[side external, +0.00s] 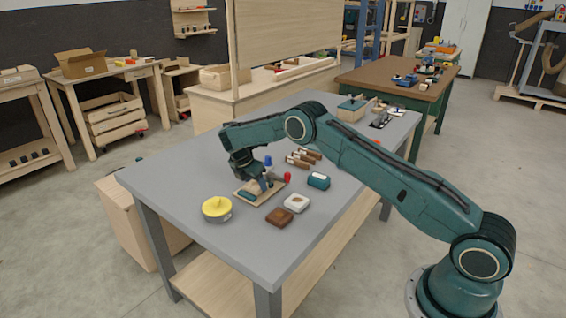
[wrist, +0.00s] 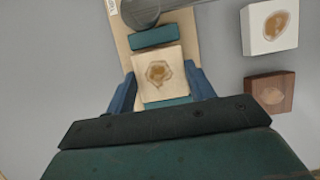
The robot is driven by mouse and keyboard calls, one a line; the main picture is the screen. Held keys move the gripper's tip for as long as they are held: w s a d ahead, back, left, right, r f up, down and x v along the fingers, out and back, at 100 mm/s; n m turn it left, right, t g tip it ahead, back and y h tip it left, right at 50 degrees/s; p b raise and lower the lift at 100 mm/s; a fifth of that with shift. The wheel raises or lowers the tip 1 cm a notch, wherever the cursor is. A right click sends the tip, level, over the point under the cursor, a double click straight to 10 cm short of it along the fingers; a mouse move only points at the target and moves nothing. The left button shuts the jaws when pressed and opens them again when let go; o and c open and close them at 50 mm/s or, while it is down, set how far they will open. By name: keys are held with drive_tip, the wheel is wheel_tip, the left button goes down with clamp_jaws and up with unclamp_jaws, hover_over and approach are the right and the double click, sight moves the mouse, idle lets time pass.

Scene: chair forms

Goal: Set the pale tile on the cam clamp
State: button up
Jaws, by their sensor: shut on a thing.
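The pale tile (wrist: 158,72), square with a brown blotch on top, is between the two blue fingers of my gripper (wrist: 161,90) in the wrist view. My gripper is shut on it. Below it is what looks like the cam clamp, a wooden board (wrist: 188,30) with teal bars (wrist: 153,37) and a grey round part (wrist: 140,10). Teal shows on both sides of the tile; whether the tile touches the clamp I cannot tell. In the side view my gripper (side external: 257,183) is low over the board (side external: 262,200), and the tile is largely hidden there.
A white tile (side external: 296,203) and a brown tile (side external: 279,217) lie in front of the clamp. A yellow-topped tin (side external: 217,209) stands left, a teal block (side external: 318,181) right. Wooden-handled tools (side external: 300,158) lie behind. The grey table's (side external: 240,247) front is clear.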

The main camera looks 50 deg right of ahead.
drive_tip(key=shift+f, duration=0.45)
drive_tip(key=o, duration=1.5)
drive_tip(key=shift+r, duration=0.15)
drive_tip(key=shift+r, duration=2.9)
